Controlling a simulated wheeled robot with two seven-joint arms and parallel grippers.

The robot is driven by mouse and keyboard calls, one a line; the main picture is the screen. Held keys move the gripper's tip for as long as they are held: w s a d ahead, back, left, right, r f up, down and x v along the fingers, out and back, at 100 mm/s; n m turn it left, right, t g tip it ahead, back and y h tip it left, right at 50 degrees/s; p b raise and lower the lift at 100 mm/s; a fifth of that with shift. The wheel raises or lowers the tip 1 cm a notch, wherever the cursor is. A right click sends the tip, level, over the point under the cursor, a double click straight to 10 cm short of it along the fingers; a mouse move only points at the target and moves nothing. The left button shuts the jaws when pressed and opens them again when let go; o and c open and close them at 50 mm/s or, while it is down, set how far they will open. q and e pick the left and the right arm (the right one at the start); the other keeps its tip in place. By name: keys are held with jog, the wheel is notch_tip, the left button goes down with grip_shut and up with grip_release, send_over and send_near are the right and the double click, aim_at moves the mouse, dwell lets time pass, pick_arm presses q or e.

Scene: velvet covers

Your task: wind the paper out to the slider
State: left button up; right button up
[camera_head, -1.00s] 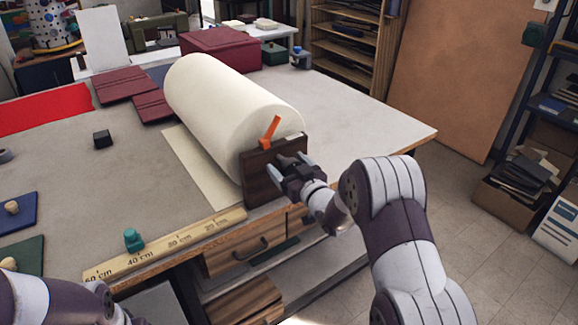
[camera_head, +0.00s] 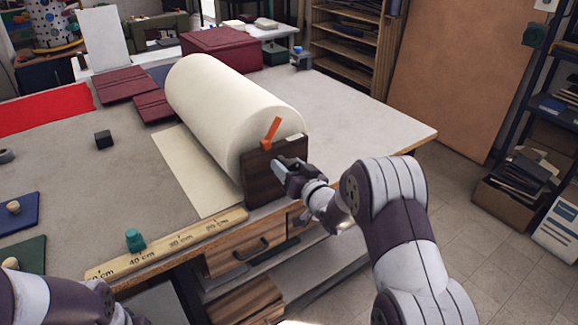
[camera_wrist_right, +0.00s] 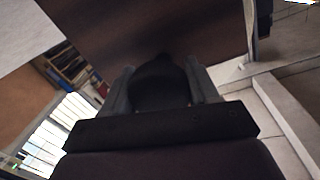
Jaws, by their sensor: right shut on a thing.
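A big cream paper roll (camera_head: 225,105) lies across the table behind a dark brown end plate (camera_head: 262,175). A flat strip of its paper (camera_head: 190,170) lies on the table to the left of the roll. A wooden ruler (camera_head: 165,248) runs along the table's front edge, with a teal slider (camera_head: 135,241) near the 40 cm mark, left of the paper's edge. My right gripper (camera_head: 282,170) is at the end plate, shut on a dark knob, which shows between its fingers in the right wrist view (camera_wrist_right: 160,85). Of my left arm only links show at lower left.
An orange lever (camera_head: 271,132) stands tilted on top of the end plate. A small black block (camera_head: 103,138) and dark red covers (camera_head: 122,84) lie on the table. A blue board (camera_head: 18,212) is at far left. The table right of the roll is bare.

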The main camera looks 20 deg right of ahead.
jog(key=m+p, duration=0.1)
jog(key=m, duration=0.2)
jog(key=shift+m, duration=0.3)
jog(key=m+p, duration=0.2)
jog(key=m, duration=0.1)
jog(key=shift+g, duration=0.4)
jog(key=m+y+p, duration=0.1)
jog(key=m+p, duration=0.1)
jog(key=m, duration=0.2)
jog(key=shift+f+m, duration=0.1)
jog(key=shift+m, duration=0.2)
jog(key=shift+s+f+m+p, duration=0.15)
jog(key=shift+m+p, duration=0.75)
jog(key=shift+m, duration=0.7)
jog(key=shift+a+g, duration=0.1)
jog(key=shift+g, duration=0.2)
jog(key=o, duration=1.5)
jog(key=shift+c, duration=0.2)
